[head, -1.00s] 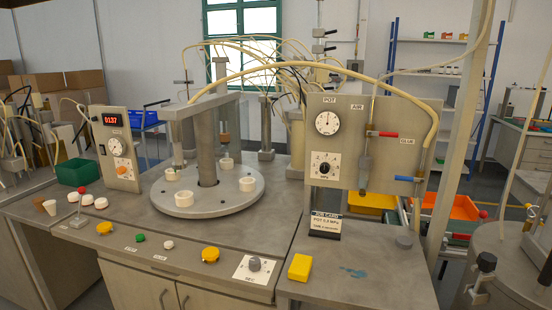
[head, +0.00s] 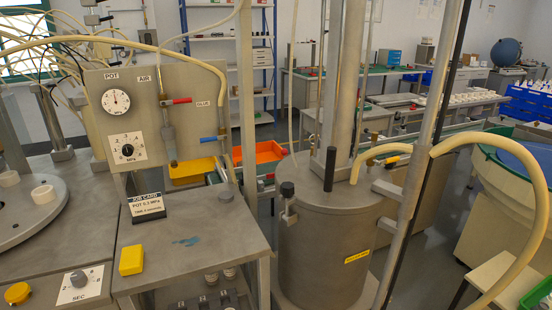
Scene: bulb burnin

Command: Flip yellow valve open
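The grey panel (head: 190,95) carries a valve with a red handle (head: 178,101) beside the AIR label and one with a blue handle (head: 213,139) below the GLUE label; both handles lie about level. Neither of my grippers is in view.
A yellow block (head: 131,260) and a job card (head: 146,205) are on the grey bench (head: 215,245). A thick cream hose (head: 535,190) arches at the right. A yellow bin (head: 192,170) and an orange bin (head: 262,152) sit behind the bench.

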